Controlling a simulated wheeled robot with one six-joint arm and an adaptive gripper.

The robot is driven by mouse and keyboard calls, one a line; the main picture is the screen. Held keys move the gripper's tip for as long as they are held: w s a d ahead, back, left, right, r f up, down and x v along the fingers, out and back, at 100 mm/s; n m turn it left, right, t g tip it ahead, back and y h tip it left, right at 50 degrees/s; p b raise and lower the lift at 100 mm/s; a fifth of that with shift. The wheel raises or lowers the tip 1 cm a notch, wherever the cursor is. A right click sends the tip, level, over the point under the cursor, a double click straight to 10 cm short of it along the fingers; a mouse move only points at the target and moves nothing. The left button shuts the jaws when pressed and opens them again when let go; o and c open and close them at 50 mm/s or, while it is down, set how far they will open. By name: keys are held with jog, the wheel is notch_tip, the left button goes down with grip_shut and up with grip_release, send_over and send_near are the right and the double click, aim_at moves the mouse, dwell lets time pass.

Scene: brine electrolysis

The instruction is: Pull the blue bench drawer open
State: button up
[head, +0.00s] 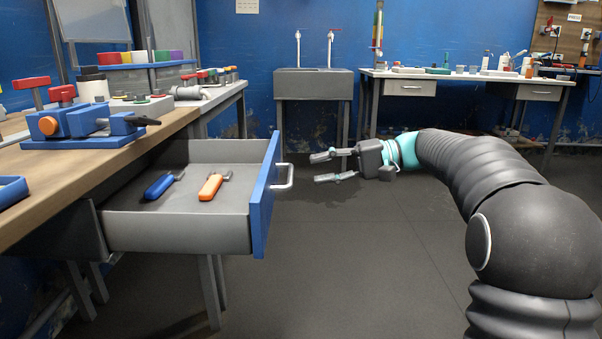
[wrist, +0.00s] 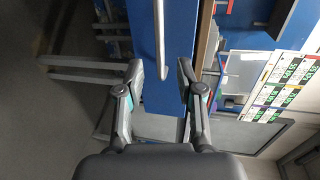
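The blue bench drawer (head: 262,205) stands pulled out from the wooden bench at left, with its grey tray showing. Its pale bar handle (head: 284,176) is on the blue front. My gripper (head: 318,169) is open and empty, with its fingers pointing left at the handle and a gap between. In the wrist view the blue drawer front (wrist: 172,98) lies past the open gripper (wrist: 160,74). The handle (wrist: 161,38) runs upright in that view, ahead of the fingertips and apart from them.
Inside the drawer lie a blue-handled tool (head: 160,185) and an orange-handled tool (head: 211,186). A blue vise (head: 85,124) sits on the bench (head: 95,165). A sink (head: 313,85) and a white table (head: 455,78) stand at the back. The floor right of the drawer is clear.

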jog(key=shift+v, duration=2.45)
